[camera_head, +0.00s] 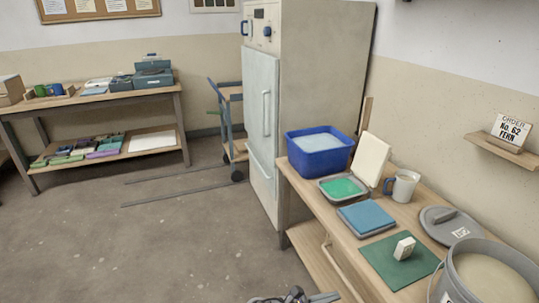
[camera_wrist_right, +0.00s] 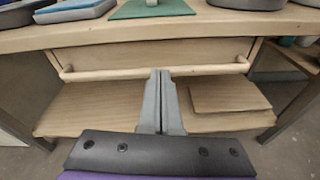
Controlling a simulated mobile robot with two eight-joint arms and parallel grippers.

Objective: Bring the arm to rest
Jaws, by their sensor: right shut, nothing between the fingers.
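My right gripper (camera_head: 312,298) shows only in part at the bottom edge of the head view, left of the wooden table's lower front. In the right wrist view my right gripper (camera_wrist_right: 160,74) has its two grey fingers together with nothing between them. The fingers point at the front of the table, below the tabletop edge (camera_wrist_right: 215,27) and over the lower shelf (camera_wrist_right: 90,108). They hold nothing. My left gripper is not in either view.
The tabletop holds a blue tub (camera_head: 318,165), a green-filled tray (camera_head: 343,188), a white mug (camera_head: 404,187), a green mat (camera_head: 385,268), a grey lid (camera_head: 450,222) and a bucket (camera_head: 452,288). A wooden rail (camera_wrist_right: 110,72) crosses under the tabletop. The floor (camera_head: 150,245) at left is clear.

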